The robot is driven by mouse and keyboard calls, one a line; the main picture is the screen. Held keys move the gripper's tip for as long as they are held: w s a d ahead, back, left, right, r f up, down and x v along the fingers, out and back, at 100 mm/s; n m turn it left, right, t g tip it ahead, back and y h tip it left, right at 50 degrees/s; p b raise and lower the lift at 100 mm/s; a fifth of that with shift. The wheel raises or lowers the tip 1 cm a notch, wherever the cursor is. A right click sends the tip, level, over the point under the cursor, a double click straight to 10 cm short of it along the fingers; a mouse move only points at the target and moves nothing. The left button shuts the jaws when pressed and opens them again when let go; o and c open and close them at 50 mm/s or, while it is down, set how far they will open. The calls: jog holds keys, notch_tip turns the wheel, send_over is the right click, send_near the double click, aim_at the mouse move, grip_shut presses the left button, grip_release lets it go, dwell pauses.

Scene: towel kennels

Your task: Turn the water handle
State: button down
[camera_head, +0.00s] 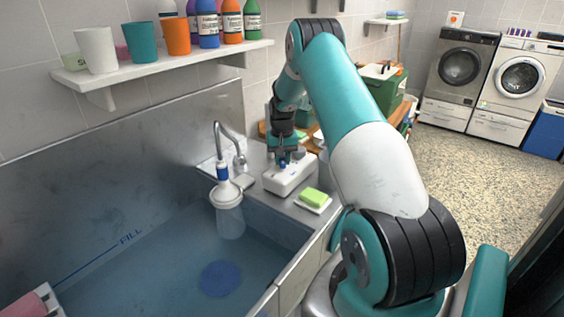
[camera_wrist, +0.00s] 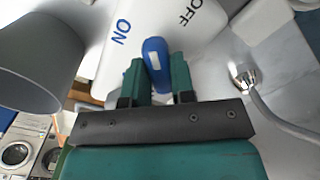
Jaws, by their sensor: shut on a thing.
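The water handle is a short blue lever (camera_wrist: 155,62) on a white box (camera_head: 290,178) on the counter beside the sink. In the wrist view the white box (camera_wrist: 190,35) carries a blue "ON" to the left of the lever and a dark "OFF" to its upper right. My gripper (camera_wrist: 156,82) is shut on the lever, with one teal finger on each side. The lever's tip shows between and beyond the fingers. In the head view my gripper (camera_head: 286,158) is over the box and mostly hides the lever.
A chrome faucet (camera_head: 222,132) with a white spray head stands left of the box, a pale translucent column below it. The deep sink (camera_head: 120,210) has a "FILL" line and a blue disc (camera_head: 220,279). A green sponge (camera_head: 314,197) lies right of the box.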

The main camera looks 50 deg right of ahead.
aim_at(282, 159)
jog(key=shift+m+b, duration=0.35)
jog(key=shift+m, duration=0.75)
jog(key=c, duration=1)
grip_release()
jog(key=shift+o, duration=0.2)
jog(key=shift+r, duration=0.1)
notch_tip(282, 159, up, 17)
jog(key=b, duration=0.3)
jog(key=shift+r, duration=0.15)
